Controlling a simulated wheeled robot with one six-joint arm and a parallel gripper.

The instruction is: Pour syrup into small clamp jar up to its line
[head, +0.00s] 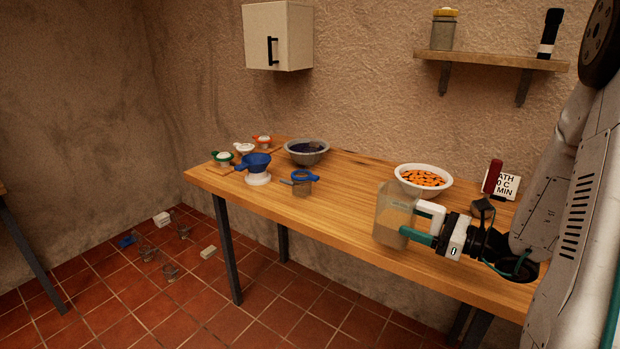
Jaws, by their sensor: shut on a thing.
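A clear jug (392,215) with a pale tan liquid inside stands roughly upright at the right part of the table.
A sign (503,184) stands at right. Jars lie on the floor.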

